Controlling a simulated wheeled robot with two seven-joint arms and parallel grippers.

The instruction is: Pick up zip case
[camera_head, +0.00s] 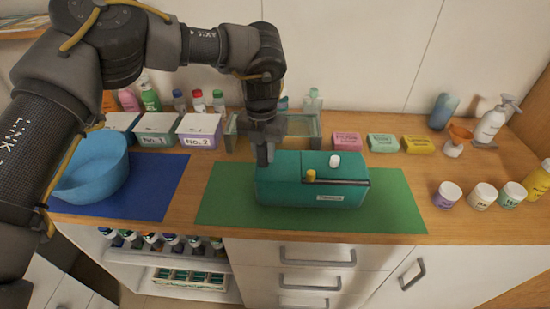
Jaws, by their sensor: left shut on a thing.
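The teal zip case (285,192) sits on the green mat (405,212) in the middle of the counter, with a dark strip along its upper edge and a small pale label on its front. A white cap-like piece and a yellow one show at its top. My left gripper (263,158) comes down from above and is shut on the case at its upper left end. The fingertips are partly hidden against the case. My right gripper is out of view.
A blue bowl (92,172) stands on a blue mat (150,194) at the left. Lidded boxes, bottles and a glass tray (300,126) line the back. Pink, green and yellow soap-like blocks lie behind right. Several jars and a pump bottle (491,124) stand at the right. Drawers are below.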

